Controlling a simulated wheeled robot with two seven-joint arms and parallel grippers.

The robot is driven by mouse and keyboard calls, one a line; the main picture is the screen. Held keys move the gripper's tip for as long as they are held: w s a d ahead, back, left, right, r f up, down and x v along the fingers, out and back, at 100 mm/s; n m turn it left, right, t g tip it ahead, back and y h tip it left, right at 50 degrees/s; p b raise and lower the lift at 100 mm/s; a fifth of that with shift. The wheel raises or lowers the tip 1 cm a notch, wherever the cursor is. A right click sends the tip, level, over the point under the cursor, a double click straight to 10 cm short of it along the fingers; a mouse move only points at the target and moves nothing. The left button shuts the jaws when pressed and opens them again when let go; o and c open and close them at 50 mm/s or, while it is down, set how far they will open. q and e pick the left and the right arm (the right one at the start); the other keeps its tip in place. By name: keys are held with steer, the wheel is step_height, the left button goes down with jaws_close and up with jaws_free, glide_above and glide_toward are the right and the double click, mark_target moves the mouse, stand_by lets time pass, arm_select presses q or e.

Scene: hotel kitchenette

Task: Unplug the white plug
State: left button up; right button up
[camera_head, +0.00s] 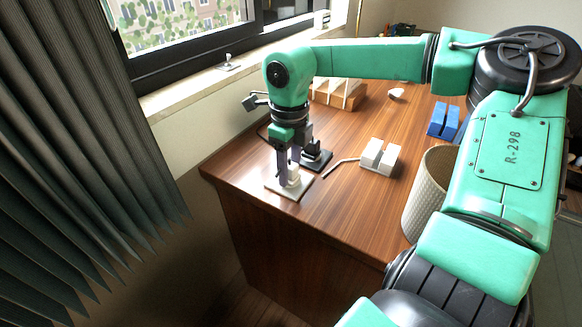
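A small white plug (293,175) stands upright on a flat white socket plate (279,187) near the left front corner of the wooden desk. My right gripper (289,174) points straight down over it, its fingers low beside the plug and a little apart. The fingers partly hide the plug, so I cannot tell whether they press on it. The plug looks seated on the plate. My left gripper is not in view.
A dark plug base (318,160) sits just behind the white plate. A white slotted block (380,157) with a thin rod lies to the right, a blue slotted block (443,121) beyond.

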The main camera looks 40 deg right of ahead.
mark_target(290, 164)
jaws_close()
steer(key=shift+r, duration=0.1)
steer(key=shift+r+p, duration=2.3)
steer(key=shift+r, duration=0.65)
